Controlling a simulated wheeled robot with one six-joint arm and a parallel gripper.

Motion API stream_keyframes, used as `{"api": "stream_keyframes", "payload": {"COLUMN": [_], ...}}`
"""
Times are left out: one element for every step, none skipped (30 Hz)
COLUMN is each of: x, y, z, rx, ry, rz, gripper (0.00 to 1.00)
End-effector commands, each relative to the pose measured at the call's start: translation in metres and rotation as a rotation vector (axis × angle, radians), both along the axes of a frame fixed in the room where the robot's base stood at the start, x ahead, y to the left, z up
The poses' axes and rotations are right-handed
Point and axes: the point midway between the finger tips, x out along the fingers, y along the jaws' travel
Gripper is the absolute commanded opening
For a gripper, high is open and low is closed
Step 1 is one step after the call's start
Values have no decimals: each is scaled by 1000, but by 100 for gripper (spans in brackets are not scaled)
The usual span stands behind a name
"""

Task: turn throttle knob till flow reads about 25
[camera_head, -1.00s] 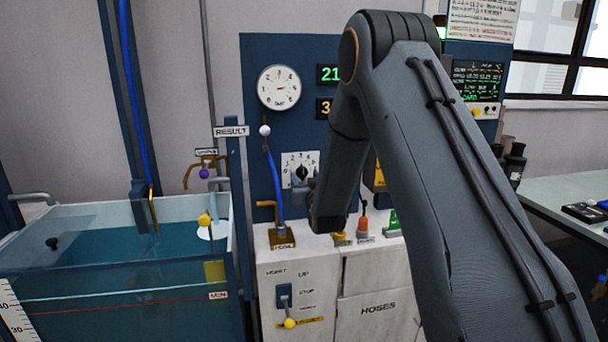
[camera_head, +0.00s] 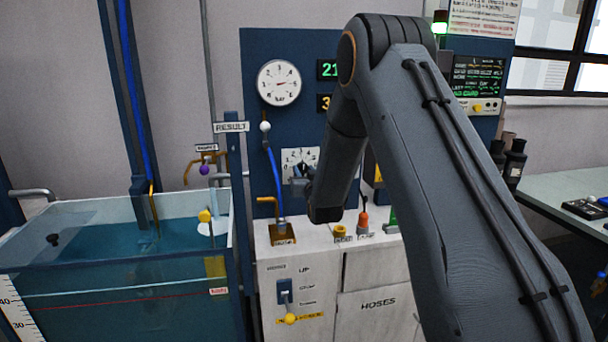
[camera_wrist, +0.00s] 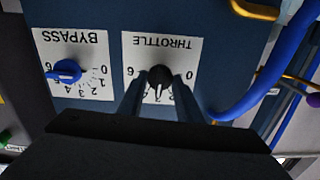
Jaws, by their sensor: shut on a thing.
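The throttle knob (camera_wrist: 160,77) is black and round, on a white dial plate marked THROTTLE (camera_wrist: 181,48), which appears upside down in the wrist view. My gripper (camera_wrist: 158,93) is shut on the knob, one finger on each side. A pale pointer mark on the knob points down in that view, towards the middle of the scale. In the head view my gripper (camera_head: 303,180) is at the dial plate (camera_head: 292,158) and hides part of it.
A blue bypass knob (camera_wrist: 66,71) sits beside the throttle plate. A blue hose (camera_head: 275,180) runs close by the dial. A round gauge (camera_head: 279,83) is above. A water tank (camera_head: 110,262) stands left, and a white cabinet (camera_head: 375,270) is below.

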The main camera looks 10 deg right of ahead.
Motion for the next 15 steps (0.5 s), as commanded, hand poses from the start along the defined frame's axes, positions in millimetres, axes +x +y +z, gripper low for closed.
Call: {"api": "stream_keyframes", "payload": {"x": [1,1,1,0,0,0,0,0,0,0,0,0,0,0,0], "y": [0,0,0,0,0,0,0,0,0,0,0,0,0,0,0], "z": [-2,-2,-2,-2,-2,-2,-2,-1,-1,-1,-1,-1,-1,-1,-1], "rx": [31,51,76,91,104,116,123,126,128,128,127,127,127,127,126], "ry": [-2,-2,-1,-1,0,0,0,0,0,0,0,0,1,1,1], "rz": [0,0,0,0,0,0,0,0,0,0,0,0,0,0,0], "gripper": [10,10,10,10,10,10,10,10,10,10,10,10,10,10,10]}}
